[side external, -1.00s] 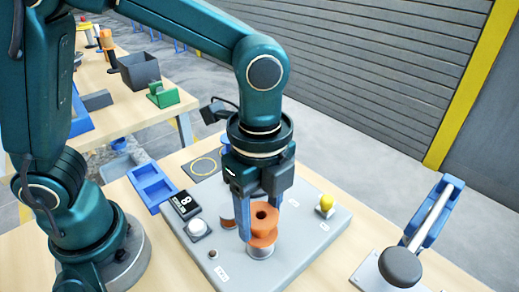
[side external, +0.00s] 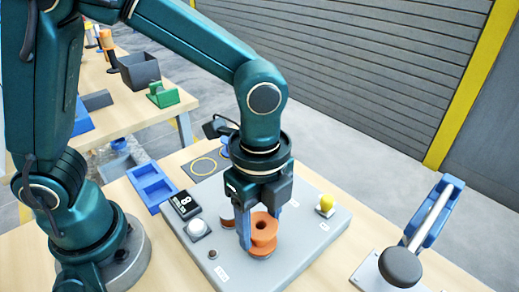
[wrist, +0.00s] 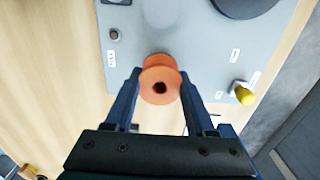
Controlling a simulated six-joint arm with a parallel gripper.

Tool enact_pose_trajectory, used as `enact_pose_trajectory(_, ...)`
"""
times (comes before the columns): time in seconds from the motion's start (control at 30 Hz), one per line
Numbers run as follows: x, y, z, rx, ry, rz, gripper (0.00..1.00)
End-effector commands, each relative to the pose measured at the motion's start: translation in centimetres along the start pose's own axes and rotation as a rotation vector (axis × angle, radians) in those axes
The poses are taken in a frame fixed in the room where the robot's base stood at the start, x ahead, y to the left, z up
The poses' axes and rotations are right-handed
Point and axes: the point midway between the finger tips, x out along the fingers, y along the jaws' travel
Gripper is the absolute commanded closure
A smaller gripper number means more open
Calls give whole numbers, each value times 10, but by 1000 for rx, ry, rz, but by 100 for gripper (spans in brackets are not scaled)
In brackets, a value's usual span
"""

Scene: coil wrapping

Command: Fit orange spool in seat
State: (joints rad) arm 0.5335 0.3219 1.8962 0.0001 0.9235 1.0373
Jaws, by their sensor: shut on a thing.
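The orange spool (side external: 264,235) stands upright low over the grey plate (side external: 310,245), between the blue fingers of my gripper (side external: 262,228). My gripper is shut on it. In the wrist view the spool (wrist: 160,82) shows from above with its dark centre hole, with a finger of my gripper (wrist: 158,90) on each side. The seat under the spool is hidden now, and I cannot tell whether the spool's base touches it.
The plate also carries a white button (side external: 198,229), a counter display (side external: 185,205), a yellow knob (side external: 325,204) and a small dark knob (side external: 213,254). A blue tray (side external: 152,187) lies at left. A blue-handled lever device (side external: 425,225) stands at right.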

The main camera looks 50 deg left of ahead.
Motion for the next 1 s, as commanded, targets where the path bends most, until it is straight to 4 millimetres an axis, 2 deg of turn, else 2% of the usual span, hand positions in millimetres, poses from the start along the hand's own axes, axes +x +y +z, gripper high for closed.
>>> enact_pose_trajectory(0.47,11,0,0,0,0,0,100)
enact_pose_trajectory(0.5,12,0,0,0,0,0,41)
enact_pose_trajectory(0.57,12,0,0,0,0,0,18)
enact_pose_trajectory(0.6,12,0,0,0,0,0,10)
enact_pose_trajectory(0.87,11,0,0,0,0,0,10)
enact_pose_trajectory(1.0,3,-1,0,0,2,-3,10)
